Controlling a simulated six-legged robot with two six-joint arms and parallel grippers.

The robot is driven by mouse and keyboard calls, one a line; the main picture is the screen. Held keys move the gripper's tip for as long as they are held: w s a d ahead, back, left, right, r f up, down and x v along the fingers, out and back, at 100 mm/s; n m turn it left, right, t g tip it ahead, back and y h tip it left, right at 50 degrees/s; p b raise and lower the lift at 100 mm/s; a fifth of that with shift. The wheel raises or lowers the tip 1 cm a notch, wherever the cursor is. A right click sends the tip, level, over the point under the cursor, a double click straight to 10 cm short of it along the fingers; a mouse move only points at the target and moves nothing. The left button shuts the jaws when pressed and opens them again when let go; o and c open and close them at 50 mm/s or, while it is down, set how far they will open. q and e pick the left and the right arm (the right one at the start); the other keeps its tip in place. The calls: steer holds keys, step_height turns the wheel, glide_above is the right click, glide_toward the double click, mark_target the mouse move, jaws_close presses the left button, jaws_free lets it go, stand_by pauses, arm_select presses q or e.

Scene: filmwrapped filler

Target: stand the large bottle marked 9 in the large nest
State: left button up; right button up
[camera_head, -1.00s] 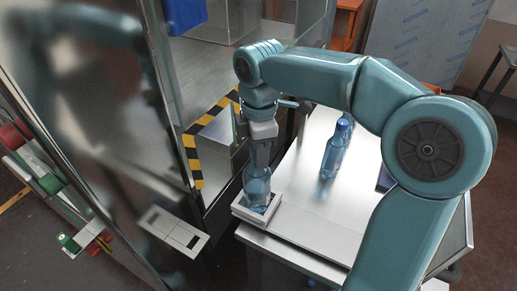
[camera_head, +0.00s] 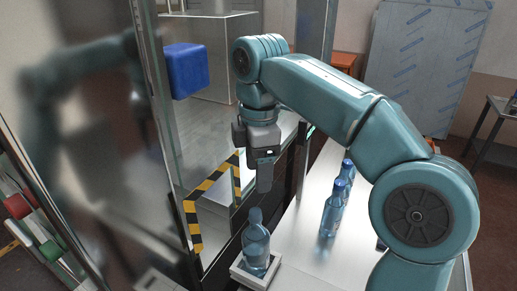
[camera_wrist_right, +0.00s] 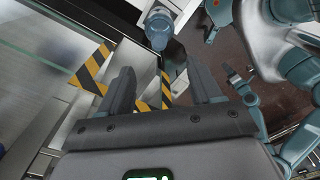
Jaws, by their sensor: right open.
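A clear blue bottle (camera_head: 256,247) stands upright in a pale square nest (camera_head: 240,273) at the near left corner of the steel table. No number can be read on it. My right gripper (camera_head: 265,188) is above this bottle, apart from it and empty. In the right wrist view my right gripper (camera_wrist_right: 162,88) shows its two dark fingers spread wide with nothing between them. My left gripper is not in view.
A shiny panel (camera_head: 110,150) with a blurred arm reflection and a black-and-yellow striped frame (camera_head: 194,222) are close on the left.

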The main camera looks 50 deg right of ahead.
step_height(320, 180, up, 3)
steer(key=shift+r, duration=0.1)
steer(key=shift+s, duration=0.1)
stand_by(0.6)
